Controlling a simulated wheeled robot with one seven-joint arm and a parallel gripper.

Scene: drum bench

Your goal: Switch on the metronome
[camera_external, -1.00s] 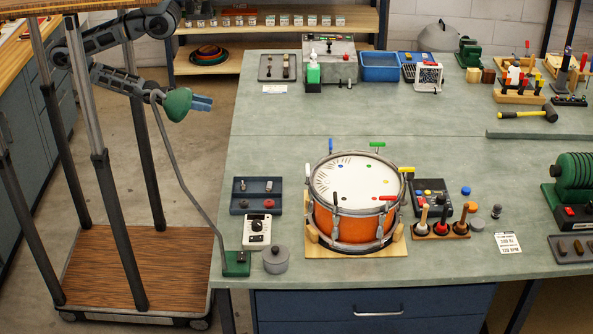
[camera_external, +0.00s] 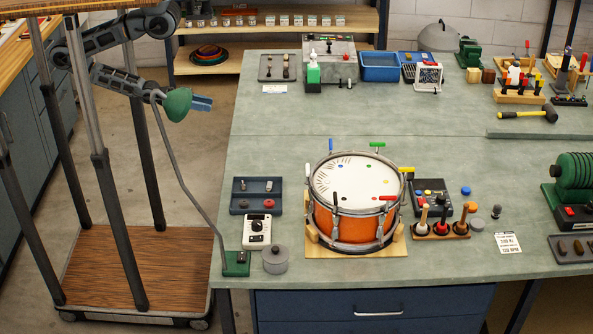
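The likely metronome is a small white box (camera_external: 257,231) with a dark display and a dial, at the front left of the bench. Whether it is on is too small to tell. My gripper (camera_external: 204,103) is out over the floor, left of the bench, well above and to the left of the white box. Only its blue fingers show, past a green lamp shade (camera_external: 178,104) that hides the rest. The fingers look close together, but the gap between them cannot be made out. Nothing is seen in them.
A lamp's bent grey neck (camera_external: 185,190) rises from a green base (camera_external: 236,263) left of the white box. A grey lidded pot (camera_external: 275,260) stands in front of it, a dark tray (camera_external: 256,208) behind. An orange drum (camera_external: 345,228) stands to the right. The bench's middle left is clear.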

